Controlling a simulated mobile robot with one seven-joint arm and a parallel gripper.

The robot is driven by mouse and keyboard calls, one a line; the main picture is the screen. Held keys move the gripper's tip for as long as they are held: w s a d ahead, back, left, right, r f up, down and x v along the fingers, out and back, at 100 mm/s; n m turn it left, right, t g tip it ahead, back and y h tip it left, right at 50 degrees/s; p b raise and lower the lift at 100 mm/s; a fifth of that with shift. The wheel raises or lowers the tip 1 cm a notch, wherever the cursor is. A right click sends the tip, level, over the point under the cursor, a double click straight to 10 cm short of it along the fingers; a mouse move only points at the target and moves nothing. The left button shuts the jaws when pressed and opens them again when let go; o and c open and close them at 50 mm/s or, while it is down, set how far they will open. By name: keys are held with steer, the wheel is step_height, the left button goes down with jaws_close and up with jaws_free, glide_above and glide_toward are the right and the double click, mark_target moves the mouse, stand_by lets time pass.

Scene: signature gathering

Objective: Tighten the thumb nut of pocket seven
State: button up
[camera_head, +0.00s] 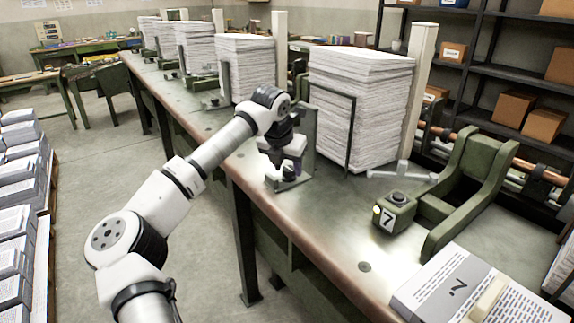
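A small green block with a "7" label (387,218) sits on the bench at the right, with a dark round knob (399,198) on top. The knob looks like the thumb nut, but its detail is too small to be sure. Behind the block is a green pocket frame (468,190) with no paper stack visible in it. My gripper (287,172) points down over a small metal bracket (278,187) near the bench's front edge, left of the "7" block and well apart from it. Whether its fingers are open or touch the bracket cannot be told.
A tall paper stack (360,105) behind a thin dark wire frame (350,140) stands right of my gripper. A metal lever (402,173) lies behind the "7" block. A printed stack marked 7 (455,285) lies at the front right. Bare bench (335,225) separates gripper and block.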

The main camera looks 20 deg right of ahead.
steer(key=c, duration=0.6)
steer(key=shift+c, duration=0.2)
steer(key=shift+m, duration=0.3)
steer(key=m, duration=0.1)
steer(key=m+g+p, duration=0.1)
steer(key=shift+w+a+r+m+h, duration=0.15)
steer(key=shift+m+h, duration=0.15)
steer(key=shift+m, duration=0.1)
steer(key=m+g+p, duration=0.1)
steer(key=m+p, duration=0.1)
steer(key=m, duration=0.1)
steer(key=shift+w+m+h+p, duration=0.15)
steer(key=shift+m+h+p, duration=0.15)
steer(key=shift+h+p, duration=0.1)
steer(key=m+g+p, duration=0.1)
steer(key=m, duration=0.1)
steer(key=m+g+p, duration=0.1)
steer(key=m+p, duration=0.1)
steer(key=m+g+p, duration=0.1)
steer(key=m, duration=0.1)
steer(key=shift+w+r+p, duration=0.1)
steer(key=shift+w+p, duration=0.2)
steer(key=shift+w+f+m+g+y+p, duration=0.1)
steer(key=shift+m+g+y+p, duration=0.2)
steer(key=shift+m+p, duration=0.65)
steer(key=shift+w+f+m+g+y+p, duration=0.1)
steer(key=shift+m+g+p, duration=0.35)
steer(key=shift+m, duration=1)
